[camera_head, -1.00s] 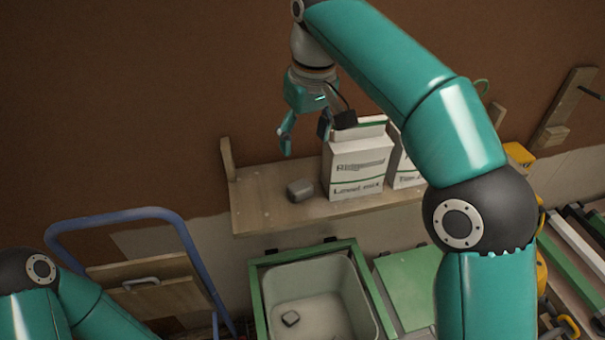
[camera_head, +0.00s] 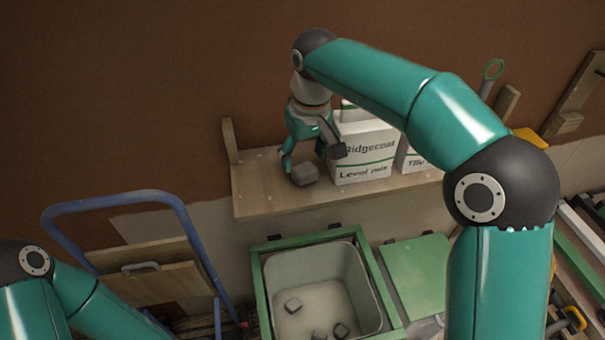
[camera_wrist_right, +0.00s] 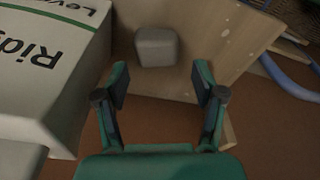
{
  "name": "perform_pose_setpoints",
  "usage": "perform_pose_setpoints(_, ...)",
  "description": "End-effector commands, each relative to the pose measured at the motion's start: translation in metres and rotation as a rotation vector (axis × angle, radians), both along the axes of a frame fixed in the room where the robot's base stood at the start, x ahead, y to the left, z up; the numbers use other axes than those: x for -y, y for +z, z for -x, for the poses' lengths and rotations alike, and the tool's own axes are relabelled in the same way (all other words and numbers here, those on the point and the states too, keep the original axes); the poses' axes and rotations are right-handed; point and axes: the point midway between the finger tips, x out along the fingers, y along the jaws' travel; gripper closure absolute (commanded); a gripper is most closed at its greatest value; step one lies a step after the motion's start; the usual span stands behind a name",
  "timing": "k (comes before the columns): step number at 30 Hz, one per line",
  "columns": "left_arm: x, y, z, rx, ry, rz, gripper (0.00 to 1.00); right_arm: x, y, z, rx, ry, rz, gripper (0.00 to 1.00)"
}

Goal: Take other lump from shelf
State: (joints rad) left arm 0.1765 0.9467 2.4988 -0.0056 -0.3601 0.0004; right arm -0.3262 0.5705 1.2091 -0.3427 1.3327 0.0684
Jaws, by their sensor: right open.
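A grey lump (camera_head: 304,174) sits on the wooden shelf (camera_head: 262,196), left of a white bag (camera_head: 362,158). My right gripper (camera_head: 305,158) is over the shelf with its fingers close to the lump. In the right wrist view, the open, empty fingers (camera_wrist_right: 160,82) point toward the lump (camera_wrist_right: 157,46), which lies just beyond the tips and roughly centred between them. My left arm shows at the lower left of the head view, but its gripper is out of frame.
The white bag (camera_wrist_right: 45,60) stands close beside the right gripper. A second bag (camera_head: 410,160) is partly behind my right arm. Below the shelf, a grey tub (camera_head: 318,265) in a green frame holds grey lumps (camera_head: 292,305). A blue-framed cart (camera_head: 110,198) stands left.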

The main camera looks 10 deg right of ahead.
Motion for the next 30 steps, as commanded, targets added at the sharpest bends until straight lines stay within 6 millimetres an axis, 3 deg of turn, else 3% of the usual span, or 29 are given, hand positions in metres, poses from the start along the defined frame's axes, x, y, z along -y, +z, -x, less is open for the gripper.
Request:
perform_pose_setpoints(9,0.000,0.001,0.000,0.000,0.000,0.000,0.60,0.003,-0.042,-0.002,-0.003,0.000,0.001,0.31)
perform_pose_setpoints(18,0.000,0.001,0.000,0.000,0.000,0.000,0.60,0.002,-0.048,-0.003,-0.001,0.000,-0.001,0.31)
perform_pose_setpoints(28,0.000,0.001,0.000,0.000,0.000,0.000,0.60,0.002,-0.047,-0.003,-0.001,0.000,-0.001,0.85)
perform_pose_setpoints(30,0.000,0.001,0.000,0.000,0.000,0.000,0.60,0.002,-0.047,-0.003,0.000,0.000,-0.001,0.86)
